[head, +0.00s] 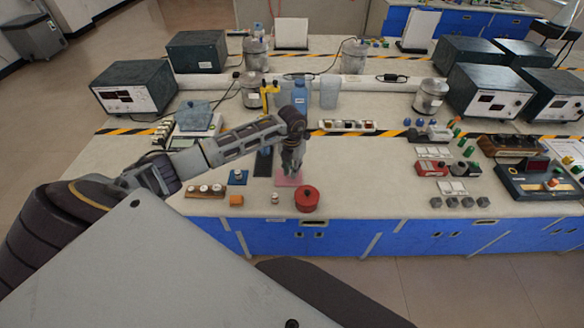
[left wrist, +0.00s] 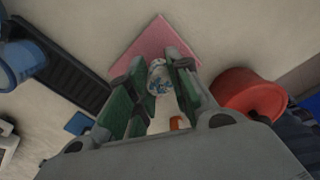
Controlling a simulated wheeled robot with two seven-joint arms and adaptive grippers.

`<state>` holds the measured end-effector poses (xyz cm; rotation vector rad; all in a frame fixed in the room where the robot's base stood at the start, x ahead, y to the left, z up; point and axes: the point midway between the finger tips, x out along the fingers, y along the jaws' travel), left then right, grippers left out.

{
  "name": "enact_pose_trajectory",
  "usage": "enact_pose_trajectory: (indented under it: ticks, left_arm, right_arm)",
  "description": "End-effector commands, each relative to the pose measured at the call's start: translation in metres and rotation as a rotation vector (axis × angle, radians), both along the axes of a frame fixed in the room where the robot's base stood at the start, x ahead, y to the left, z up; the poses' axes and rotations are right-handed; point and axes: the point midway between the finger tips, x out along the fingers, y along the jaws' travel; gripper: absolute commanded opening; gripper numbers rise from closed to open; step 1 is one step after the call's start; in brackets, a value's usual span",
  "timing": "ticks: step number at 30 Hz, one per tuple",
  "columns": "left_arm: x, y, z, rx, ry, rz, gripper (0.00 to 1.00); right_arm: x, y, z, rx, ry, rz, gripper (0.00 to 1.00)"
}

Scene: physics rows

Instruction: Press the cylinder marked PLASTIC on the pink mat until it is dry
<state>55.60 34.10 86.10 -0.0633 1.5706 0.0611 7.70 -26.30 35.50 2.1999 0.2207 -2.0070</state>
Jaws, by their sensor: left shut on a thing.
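My left gripper (head: 291,166) is over the pink mat (head: 285,182) near the front of the bench. In the left wrist view, the left gripper (left wrist: 158,82) has its green-padded fingers shut on a small whitish cylinder (left wrist: 159,78) with blue marks. The marking is too small to read. The pink mat (left wrist: 165,45) lies just beyond and beneath the fingertips. I cannot tell whether the cylinder touches the mat. In the head view the gripper hides the cylinder. My right gripper is in neither view.
A red round pot (head: 307,199) stands close to the mat's right. A small pale cylinder (head: 275,198) and an orange block (head: 236,200) are at the front left. A wooden rack (head: 206,192) holds several pale pieces. Bench to the pot's right is clear.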

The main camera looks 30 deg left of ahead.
Motion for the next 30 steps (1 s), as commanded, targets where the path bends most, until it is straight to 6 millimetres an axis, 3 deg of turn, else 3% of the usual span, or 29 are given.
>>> enact_pose_trajectory:
  ticks: [15, 16, 21, 30]
  left_arm:
    - [0.0002, 0.0, -0.0057, 0.0, 0.0, 0.0, 0.06]
    - [0.0002, 0.0, -0.0057, 0.0, 0.0, 0.0, 0.19]
    - [0.0002, -0.0001, -0.0057, 0.0, 0.0, 0.0, 0.0]
    - [0.0002, -0.0001, -0.0058, 0.0, 0.0, 0.0, 0.0]
  right_arm:
    - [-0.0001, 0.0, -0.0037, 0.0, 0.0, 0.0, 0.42]
    - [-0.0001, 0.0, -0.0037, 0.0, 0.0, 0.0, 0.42]
    - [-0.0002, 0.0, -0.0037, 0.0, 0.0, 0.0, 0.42]
    - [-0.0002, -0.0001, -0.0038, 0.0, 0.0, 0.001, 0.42]
